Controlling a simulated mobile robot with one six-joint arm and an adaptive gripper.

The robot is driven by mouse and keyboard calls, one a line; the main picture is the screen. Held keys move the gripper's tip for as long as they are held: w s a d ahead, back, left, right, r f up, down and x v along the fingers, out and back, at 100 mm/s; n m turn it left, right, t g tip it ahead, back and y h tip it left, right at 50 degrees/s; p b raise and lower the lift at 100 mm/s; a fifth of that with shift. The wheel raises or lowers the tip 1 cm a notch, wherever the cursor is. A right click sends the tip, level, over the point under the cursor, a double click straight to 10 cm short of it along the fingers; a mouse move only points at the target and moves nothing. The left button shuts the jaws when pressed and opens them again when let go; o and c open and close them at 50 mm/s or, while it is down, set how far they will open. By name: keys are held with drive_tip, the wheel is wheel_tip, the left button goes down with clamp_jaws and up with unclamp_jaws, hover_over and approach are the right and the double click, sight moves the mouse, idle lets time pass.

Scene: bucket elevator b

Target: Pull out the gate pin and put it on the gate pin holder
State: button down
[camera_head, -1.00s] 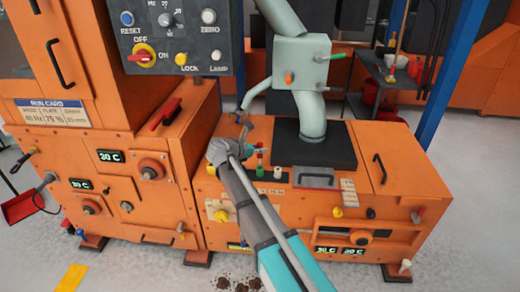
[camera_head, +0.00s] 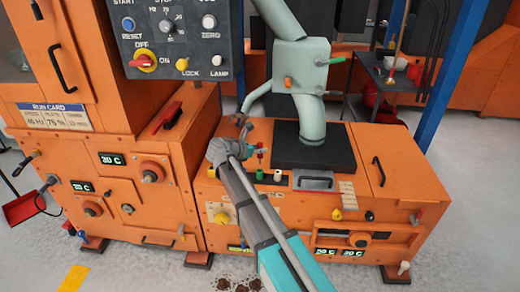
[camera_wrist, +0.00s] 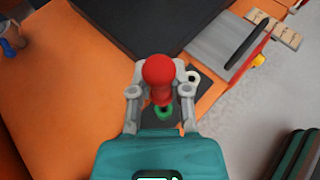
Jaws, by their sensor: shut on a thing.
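The red-knobbed gate pin (camera_wrist: 158,71) is between the two fingers of my gripper (camera_wrist: 160,84) in the wrist view. My gripper is shut on it. In the head view the red pin (camera_head: 261,149) shows at the tip of my gripper (camera_head: 256,152), above the orange machine top. A green ring socket (camera_head: 260,174) is below the pin with a visible gap. The green ring (camera_wrist: 163,112) also shows below the knob in the wrist view. A white ring socket (camera_head: 277,175) stands just right of the green one. I cannot tell which one is the holder.
A dark square plate (camera_head: 313,150) with a grey-green pipe column (camera_head: 311,118) stands behind the gripper. A grey hatch with a dark handle (camera_head: 315,180) lies to the right. A tall orange cabinet (camera_head: 110,60) with a control panel (camera_head: 170,40) is at left.

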sight(260, 143)
drive_tip(key=shift+r+p, duration=1.95)
drive_tip(key=shift+r, duration=0.1)
drive_tip(key=shift+s, duration=0.1)
